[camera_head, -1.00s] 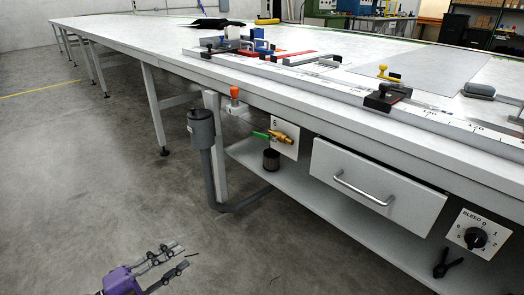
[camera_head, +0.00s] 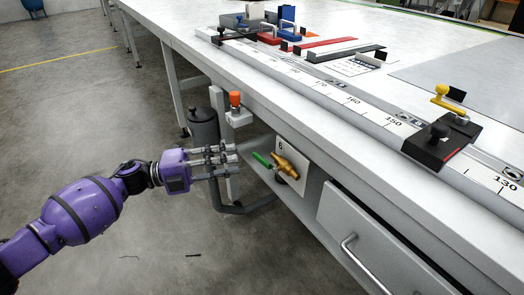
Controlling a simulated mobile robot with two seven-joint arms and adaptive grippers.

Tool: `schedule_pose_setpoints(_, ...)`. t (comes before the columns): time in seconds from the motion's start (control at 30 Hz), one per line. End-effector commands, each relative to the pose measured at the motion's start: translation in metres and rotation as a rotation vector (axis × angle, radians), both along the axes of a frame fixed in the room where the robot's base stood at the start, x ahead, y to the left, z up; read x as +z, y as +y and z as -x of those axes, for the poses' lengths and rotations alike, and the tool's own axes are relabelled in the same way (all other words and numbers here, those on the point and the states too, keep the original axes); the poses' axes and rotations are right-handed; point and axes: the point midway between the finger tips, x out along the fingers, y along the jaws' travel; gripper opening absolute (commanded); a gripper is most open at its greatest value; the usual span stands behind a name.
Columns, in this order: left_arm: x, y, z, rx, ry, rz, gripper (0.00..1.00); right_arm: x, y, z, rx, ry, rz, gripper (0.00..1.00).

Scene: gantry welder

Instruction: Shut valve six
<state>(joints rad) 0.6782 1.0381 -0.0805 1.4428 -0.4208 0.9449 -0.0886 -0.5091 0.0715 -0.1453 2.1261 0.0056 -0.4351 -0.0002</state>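Valve six has a brass body (camera_head: 291,165) and a green lever handle (camera_head: 262,160) pointing left. It is mounted on a white plate (camera_head: 299,159) marked 6 under the table's front edge. My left gripper (camera_head: 233,160) reaches in from the left with its fingers toward the green handle. Its fingers are spread apart and empty, with a small gap in the picture to the handle's tip. The depth of that gap is hard to tell. My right gripper is not in view.
A red-orange knob (camera_head: 235,99) on a white bracket is just above my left gripper. A grey cylinder (camera_head: 203,128) with a pipe stands behind the fingers. A drawer (camera_head: 375,235) with a metal handle is right of the valve.

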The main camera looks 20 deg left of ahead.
Motion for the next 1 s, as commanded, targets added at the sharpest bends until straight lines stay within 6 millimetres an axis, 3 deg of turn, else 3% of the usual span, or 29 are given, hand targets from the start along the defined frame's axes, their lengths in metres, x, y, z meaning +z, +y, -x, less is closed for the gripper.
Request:
schedule_pose_setpoints(0.2,0.002,-0.032,-0.018,-0.001,-0.003,0.003,0.31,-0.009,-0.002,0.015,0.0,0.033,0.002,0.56)
schedule_pose_setpoints(0.4,0.003,-0.054,-0.03,-0.001,-0.001,0.002,0.31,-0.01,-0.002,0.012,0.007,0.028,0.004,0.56)
schedule_pose_setpoints(0.77,0.003,-0.06,-0.034,0.001,0.0,0.001,0.31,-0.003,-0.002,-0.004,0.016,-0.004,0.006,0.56)
schedule_pose_setpoints(1.0,0.003,-0.06,-0.034,0.001,0.0,0.001,0.02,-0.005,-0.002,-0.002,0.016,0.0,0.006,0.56)
